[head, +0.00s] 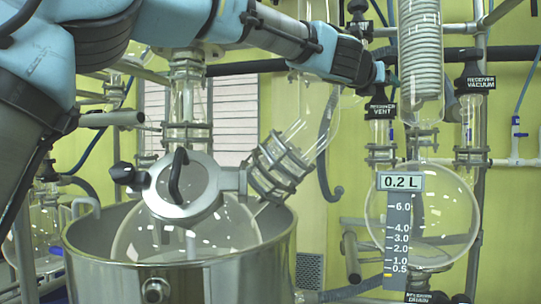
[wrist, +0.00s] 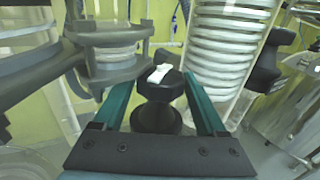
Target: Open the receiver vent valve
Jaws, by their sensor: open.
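The receiver vent valve (head: 380,110) shows in the head view as a black body labelled RECEIVER VENT, on a glass neck above the round receiver flask (head: 455,215). My gripper (head: 384,74) is just above it, and the top of the valve is partly hidden. In the wrist view a black knob with a white mark on top (wrist: 160,82) lies between the teal fingers of my gripper (wrist: 158,92); it appears to be this valve's knob. The fingers are apart, one on each side of the knob. I cannot tell whether they touch it.
A glass coil condenser (head: 420,60) stands close to the right of the valve and also shows in the wrist view (wrist: 228,45). The receiver vacuum valve (head: 474,84) is farther right. Clamps and a flange (wrist: 110,60) are near the left finger. A steel vessel (head: 180,275) stands at lower left.

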